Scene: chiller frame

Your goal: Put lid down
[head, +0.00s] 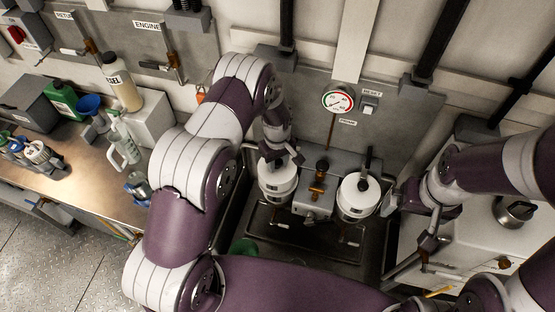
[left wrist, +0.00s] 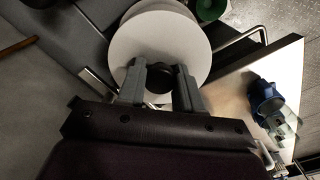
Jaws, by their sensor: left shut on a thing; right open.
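My left gripper (head: 282,158) is over the left white canister (head: 278,188). In the left wrist view its fingers (left wrist: 160,88) are shut on the black knob (left wrist: 158,84) of a round white lid (left wrist: 135,48). A second pale round edge (left wrist: 158,8) shows behind the lid, offset from it; I cannot tell whether the lid touches the canister. The right white canister (head: 357,200) has a white top with a black knob. My right gripper (head: 428,243) is open and empty, to the right of the right canister.
A grey block with a brass valve (head: 317,183) stands between the canisters, below a gauge (head: 338,100). A workbench (head: 85,170) with bottles and jugs is at left. A metal kettle (head: 513,211) stands on the white unit at right. A green object (head: 243,247) lies below the left canister.

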